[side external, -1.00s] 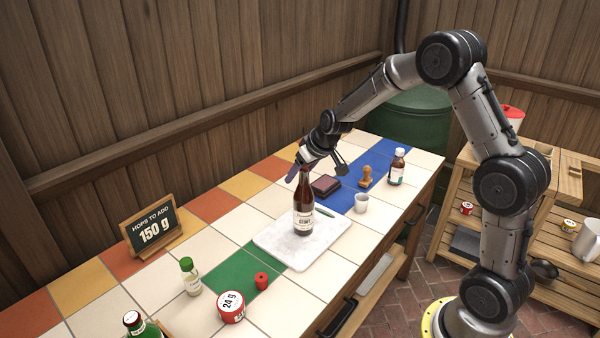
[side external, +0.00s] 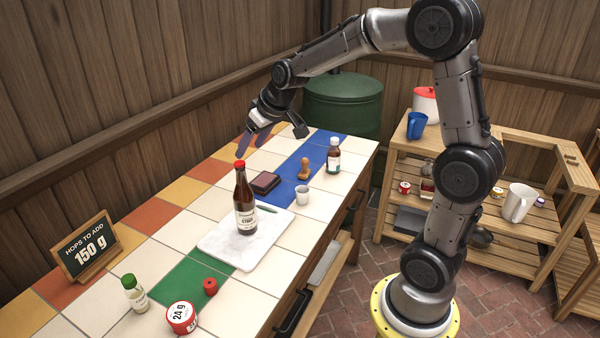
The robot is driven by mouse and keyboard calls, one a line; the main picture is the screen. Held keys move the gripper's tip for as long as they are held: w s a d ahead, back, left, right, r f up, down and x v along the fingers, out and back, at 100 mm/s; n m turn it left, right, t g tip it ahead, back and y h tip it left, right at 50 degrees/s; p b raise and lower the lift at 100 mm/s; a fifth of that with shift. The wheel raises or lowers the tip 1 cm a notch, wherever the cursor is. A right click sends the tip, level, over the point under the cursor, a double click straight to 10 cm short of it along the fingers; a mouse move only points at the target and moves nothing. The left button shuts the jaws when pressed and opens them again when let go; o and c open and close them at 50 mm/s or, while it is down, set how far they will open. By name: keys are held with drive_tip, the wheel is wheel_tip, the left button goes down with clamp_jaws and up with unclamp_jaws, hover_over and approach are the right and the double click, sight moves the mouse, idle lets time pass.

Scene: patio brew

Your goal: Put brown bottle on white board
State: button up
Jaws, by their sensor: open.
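The brown bottle (side external: 245,205) has a red cap and a pale label. It stands upright on the white board (side external: 222,247), a marbled slab on the tiled counter. My gripper (side external: 270,142) is open and empty, above the bottle and a little to its right in the picture. The gripper and the bottle look apart.
A small white cup (side external: 302,196), a dark ink pad (side external: 265,182), a wooden stamp (side external: 304,169) and a small brown bottle with a white cap (side external: 333,156) stand behind the board. A green-capped bottle (side external: 133,293), a red tin (side external: 181,317) and a red weight (side external: 210,287) are in front.

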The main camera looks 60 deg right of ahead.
drive_tip(key=s+a+r+n, duration=0.1)
drive_tip(key=s+a+r, duration=0.1)
drive_tip(key=s+a, duration=0.35)
drive_tip(key=s+a+r, duration=0.2)
drive_tip(key=s+a, duration=0.1)
drive_tip(key=s, duration=0.6)
drive_tip(key=s+a+f+n+y, duration=0.1)
drive_tip(key=s+a+f, duration=0.1)
drive_tip(key=s, duration=1.1)
drive_tip(key=shift+a+f+g, duration=0.15)
drive_tip(key=shift+a+g, duration=0.25)
drive_tip(key=shift+a, duration=0.25)
